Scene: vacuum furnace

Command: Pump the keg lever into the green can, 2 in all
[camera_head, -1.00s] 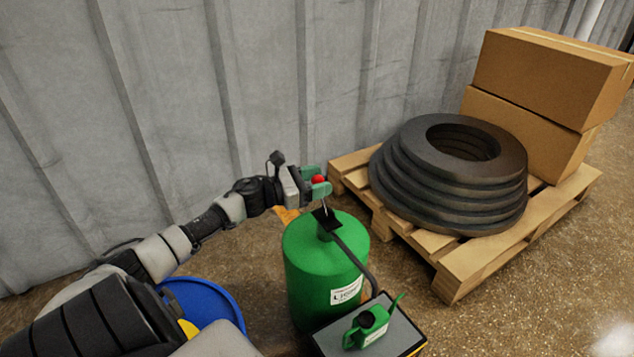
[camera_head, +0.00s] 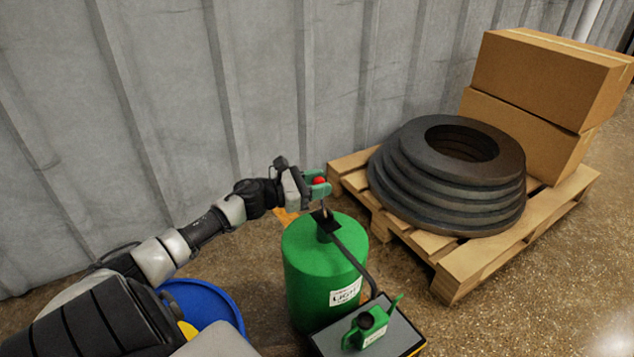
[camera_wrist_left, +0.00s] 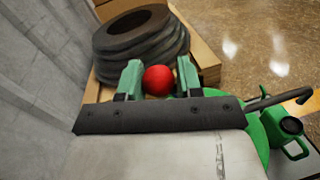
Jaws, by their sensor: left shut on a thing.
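The green keg (camera_head: 315,270) stands on the floor with a white label and a black pump head (camera_head: 326,221) on top. Its lever rises to a red knob (camera_head: 319,182), also in the left wrist view (camera_wrist_left: 158,80). My left gripper (camera_head: 318,183) is shut on the red knob, one green finger on each side. A dark hose (camera_head: 355,258) runs from the pump head down toward the small green can (camera_head: 366,328). The can is upright on a grey-topped stand (camera_head: 398,335) beside the keg; its fill inside is not visible. My right gripper is out of view.
A wooden pallet (camera_head: 455,280) at right holds stacked black rings (camera_head: 440,200) and two cardboard boxes (camera_head: 545,75). A grey corrugated wall (camera_head: 180,100) runs behind. A blue round thing (camera_head: 205,300) is at lower left. The floor at lower right is clear.

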